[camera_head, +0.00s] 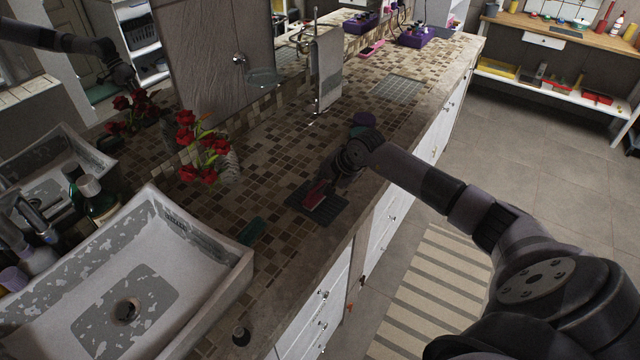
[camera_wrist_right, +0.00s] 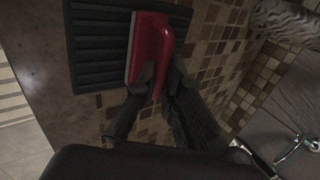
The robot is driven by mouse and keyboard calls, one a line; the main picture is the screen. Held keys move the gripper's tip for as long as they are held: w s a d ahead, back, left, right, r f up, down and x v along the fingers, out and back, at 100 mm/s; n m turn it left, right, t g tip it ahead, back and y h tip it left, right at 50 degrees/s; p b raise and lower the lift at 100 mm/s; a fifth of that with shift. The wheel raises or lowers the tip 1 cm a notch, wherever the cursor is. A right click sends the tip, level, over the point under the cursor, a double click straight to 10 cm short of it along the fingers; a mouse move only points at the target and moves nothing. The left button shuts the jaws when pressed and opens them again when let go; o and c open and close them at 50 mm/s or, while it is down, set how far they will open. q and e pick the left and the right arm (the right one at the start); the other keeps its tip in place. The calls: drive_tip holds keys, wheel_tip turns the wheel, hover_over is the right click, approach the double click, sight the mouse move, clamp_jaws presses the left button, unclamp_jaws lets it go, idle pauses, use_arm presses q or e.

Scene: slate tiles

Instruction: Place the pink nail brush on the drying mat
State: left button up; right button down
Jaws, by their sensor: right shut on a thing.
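The pink nail brush (camera_head: 316,195) looks dark red-pink in the head view and also shows in the right wrist view (camera_wrist_right: 148,48). The drying mat (camera_head: 328,212) is a dark, ribbed rectangle on the tiled counter; it fills the upper left of the wrist view (camera_wrist_right: 90,50). My right gripper (camera_head: 331,183) is shut on the brush's near end, and its fingers show in the wrist view (camera_wrist_right: 158,92). The brush lies over the mat, along its right side in the wrist view. I cannot tell whether it touches the mat. My left gripper is not in view.
A green item (camera_head: 252,231) lies between the mat and the white sink (camera_head: 215,245). Red flowers (camera_head: 200,145) stand behind. A purple-topped round thing (camera_head: 363,119) is beyond my right wrist. The counter's front edge runs close beside the mat. A mirror at left shows reflections.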

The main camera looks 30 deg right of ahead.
drive_tip(key=shift+f, duration=0.15)
drive_tip(key=c, duration=1.7)
unclamp_jaws()
drive_tip(key=shift+r, duration=0.3)
drive_tip(key=shift+s+d+r, duration=0.1)
drive_tip(key=shift+s+r, duration=0.05)
drive_tip(key=shift+r, duration=0.05)
drive_tip(key=b+v, duration=0.3)
drive_tip(key=v, duration=0.8)
